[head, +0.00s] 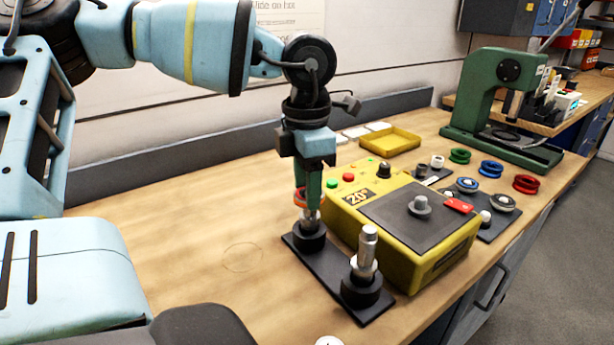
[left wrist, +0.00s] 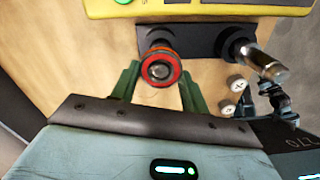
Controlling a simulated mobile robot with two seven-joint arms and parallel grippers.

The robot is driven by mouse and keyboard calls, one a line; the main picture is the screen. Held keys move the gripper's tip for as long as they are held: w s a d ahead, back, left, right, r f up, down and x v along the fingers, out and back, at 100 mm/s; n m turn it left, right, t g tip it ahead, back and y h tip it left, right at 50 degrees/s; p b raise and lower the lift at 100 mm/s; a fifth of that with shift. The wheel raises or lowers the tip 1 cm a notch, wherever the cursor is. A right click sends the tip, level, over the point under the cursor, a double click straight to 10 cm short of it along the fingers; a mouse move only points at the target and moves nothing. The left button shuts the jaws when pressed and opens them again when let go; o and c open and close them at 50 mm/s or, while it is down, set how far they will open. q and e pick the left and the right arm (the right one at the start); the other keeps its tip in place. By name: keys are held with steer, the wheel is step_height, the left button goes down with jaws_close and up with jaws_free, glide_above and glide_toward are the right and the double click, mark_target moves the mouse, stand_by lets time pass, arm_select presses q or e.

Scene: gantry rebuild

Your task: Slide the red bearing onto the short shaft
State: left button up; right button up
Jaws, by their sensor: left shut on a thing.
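The red bearing (head: 301,199) is an orange-red ring between the green fingers of my left gripper (head: 308,190). In the left wrist view, the bearing (left wrist: 176,69) faces the camera between the gripper's fingertips (left wrist: 160,75), and a metal shaft end shows within its bore. The short shaft (head: 310,217) stands upright in a black collar on a dark base plate, directly under the bearing. The bearing is at the shaft's top; I cannot tell how far it sits around it. The taller shaft (head: 368,246) stands nearer on the same plate. My right gripper is not in view.
A yellow heater box (head: 404,262) stands close to the right of the shafts. Green (head: 460,156), blue (head: 491,169) and red (head: 526,184) rings lie beyond it. A green press (head: 497,100) and yellow tray (head: 390,141) stand farther back. The bench at left is clear.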

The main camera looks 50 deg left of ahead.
arm_select(q)
steer(key=o, duration=1.2)
steer(key=shift+r, duration=0.15)
steer(key=shift+r, duration=3.8)
